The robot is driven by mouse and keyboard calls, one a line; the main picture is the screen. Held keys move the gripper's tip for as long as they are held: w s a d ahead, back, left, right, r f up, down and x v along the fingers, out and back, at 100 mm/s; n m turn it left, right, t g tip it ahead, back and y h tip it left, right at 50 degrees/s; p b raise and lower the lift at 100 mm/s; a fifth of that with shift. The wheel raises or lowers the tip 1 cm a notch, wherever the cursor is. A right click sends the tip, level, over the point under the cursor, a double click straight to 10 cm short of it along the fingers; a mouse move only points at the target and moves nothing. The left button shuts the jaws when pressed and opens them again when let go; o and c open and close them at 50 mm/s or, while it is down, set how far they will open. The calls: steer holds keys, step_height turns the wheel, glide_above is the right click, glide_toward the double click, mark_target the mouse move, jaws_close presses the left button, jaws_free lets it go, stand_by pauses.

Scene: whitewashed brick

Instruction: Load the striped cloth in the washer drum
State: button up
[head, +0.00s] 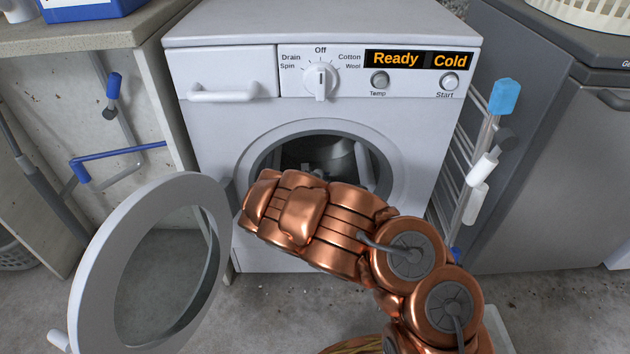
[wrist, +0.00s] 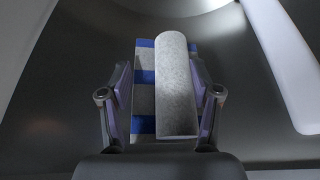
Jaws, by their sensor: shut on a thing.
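The washer (head: 215,120) stands straight ahead with its round door (head: 95,265) swung open to the left. My copper arm reaches to the drum opening (head: 305,150) and covers its lower part. The wrist view shows the smooth grey inside of the drum (wrist: 60,75). There my gripper (wrist: 160,78) is shut on the striped cloth (wrist: 144,98), with one finger on each side. The cloth is grey with blue bands, and a plain grey rolled part lies along its right half. I cannot tell whether the cloth touches the drum wall. The head view does not show it clearly.
A pale drum paddle (wrist: 285,65) runs down the right in the wrist view. A worktop (head: 85,38) with a blue box is at left, and a dark grey appliance (head: 535,170) at right. A rack (head: 480,160) stands beside the washer. A wicker rim (head: 350,346) shows below.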

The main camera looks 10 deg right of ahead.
steer(key=shift+f+b, duration=0.3)
steer(key=shift+f, duration=1.85)
steer(key=o, duration=1.2)
steer(key=shift+o, duration=0.2)
steer(key=shift+v, duration=5.85)
steer(key=shift+s, duration=0.1)
